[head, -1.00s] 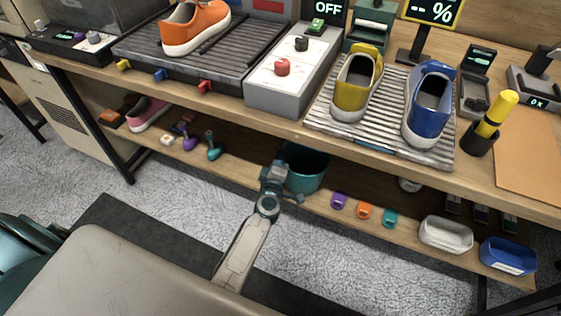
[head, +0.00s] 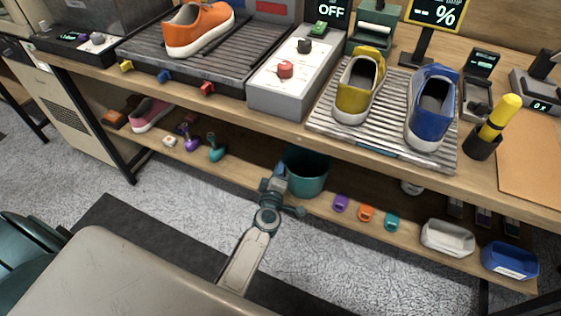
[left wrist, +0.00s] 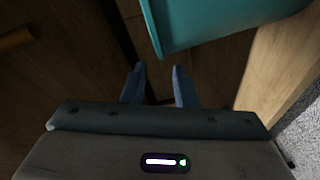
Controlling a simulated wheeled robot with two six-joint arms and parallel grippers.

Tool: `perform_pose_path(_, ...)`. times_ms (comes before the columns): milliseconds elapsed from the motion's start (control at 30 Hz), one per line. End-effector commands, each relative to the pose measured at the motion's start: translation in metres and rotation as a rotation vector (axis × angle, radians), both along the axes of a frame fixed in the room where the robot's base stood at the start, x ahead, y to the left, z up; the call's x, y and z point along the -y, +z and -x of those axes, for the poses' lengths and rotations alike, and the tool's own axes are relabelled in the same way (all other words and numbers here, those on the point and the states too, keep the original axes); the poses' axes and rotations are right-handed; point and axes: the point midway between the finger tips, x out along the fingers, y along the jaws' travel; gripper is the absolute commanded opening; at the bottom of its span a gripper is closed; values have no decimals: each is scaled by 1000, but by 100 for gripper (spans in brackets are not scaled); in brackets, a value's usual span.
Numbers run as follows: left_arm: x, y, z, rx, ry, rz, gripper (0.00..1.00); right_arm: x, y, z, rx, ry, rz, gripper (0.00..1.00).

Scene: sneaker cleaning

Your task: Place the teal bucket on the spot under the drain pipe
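The teal bucket (head: 306,174) stands upright on the lower wooden shelf, under the bench, in the head view. Its wall also fills the top of the left wrist view (left wrist: 215,18). My left gripper (head: 277,183) is beside the bucket's left front side, low at the shelf edge. In the left wrist view its two fingers (left wrist: 159,75) are apart with nothing between them, and the bucket wall is just beyond the fingertips. I cannot tell whether a finger touches it. I cannot make out the drain pipe or the spot under it. My right gripper is not in view.
The lower shelf (head: 250,173) holds purple and teal brushes (head: 215,147) left of the bucket. Small coloured items (head: 366,213), a white tub (head: 447,238) and a blue tub (head: 509,260) are on the right. The bench top (head: 290,128) overhangs the bucket.

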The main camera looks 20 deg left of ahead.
Motion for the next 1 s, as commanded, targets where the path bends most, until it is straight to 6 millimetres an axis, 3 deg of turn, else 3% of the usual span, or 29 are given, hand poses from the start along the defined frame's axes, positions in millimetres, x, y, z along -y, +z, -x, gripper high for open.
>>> perform_pose_path(200,10,0,47,-1,1,2,26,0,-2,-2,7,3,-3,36)
perform_pose_path(400,17,1,75,-1,2,1,26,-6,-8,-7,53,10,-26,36)
perform_pose_path(767,21,7,86,0,-22,-17,26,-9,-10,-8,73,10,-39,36)
perform_pose_path(867,29,16,90,-11,-115,-87,26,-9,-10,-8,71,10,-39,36)
perform_pose_path(1000,50,29,111,-85,-362,-293,26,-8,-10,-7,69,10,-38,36)
